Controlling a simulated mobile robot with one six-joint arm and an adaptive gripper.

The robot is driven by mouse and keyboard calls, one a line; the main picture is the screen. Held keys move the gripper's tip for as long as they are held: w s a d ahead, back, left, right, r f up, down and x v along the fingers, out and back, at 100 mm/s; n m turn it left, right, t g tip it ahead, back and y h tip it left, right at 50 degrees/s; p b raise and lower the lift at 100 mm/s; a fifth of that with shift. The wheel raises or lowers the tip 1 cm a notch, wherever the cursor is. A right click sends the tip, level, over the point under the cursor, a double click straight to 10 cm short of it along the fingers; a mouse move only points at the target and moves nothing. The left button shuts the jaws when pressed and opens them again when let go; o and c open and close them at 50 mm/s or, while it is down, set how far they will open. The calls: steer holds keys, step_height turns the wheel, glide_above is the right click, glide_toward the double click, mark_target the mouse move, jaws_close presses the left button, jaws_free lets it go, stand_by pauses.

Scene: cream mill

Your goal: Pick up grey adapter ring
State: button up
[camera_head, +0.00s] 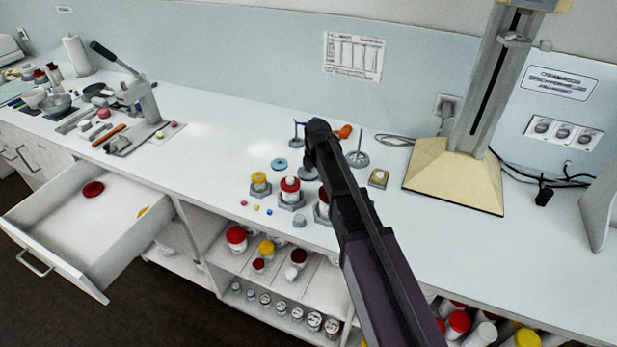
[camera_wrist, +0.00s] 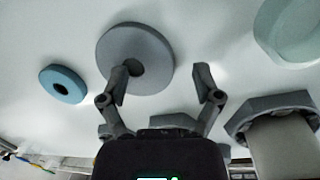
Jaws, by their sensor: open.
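The grey adapter ring (camera_wrist: 118,43) is a thick flat disc with a dark central hole, lying on the white bench in the wrist view. In the head view the ring (camera_head: 306,175) shows only partly beside my dark arm. My gripper (camera_wrist: 162,76) is open and empty in the wrist view. Its left finger overlaps the ring near the hole; its right finger appears over bare bench to the right of the ring. I cannot tell whether a finger touches it. In the head view the fingers are hidden by the arm.
A smaller blue ring (camera_wrist: 63,84) lies left of the grey one. A grey hexagonal holder (camera_wrist: 245,108) stands close on the right. Jars in holders, such as the red-capped jar (camera_head: 290,188), stand near the front edge. An open drawer (camera_head: 75,225) juts out at left.

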steer(key=shift+f, duration=0.1)
stand_by(0.6)
steer(key=c, duration=1)
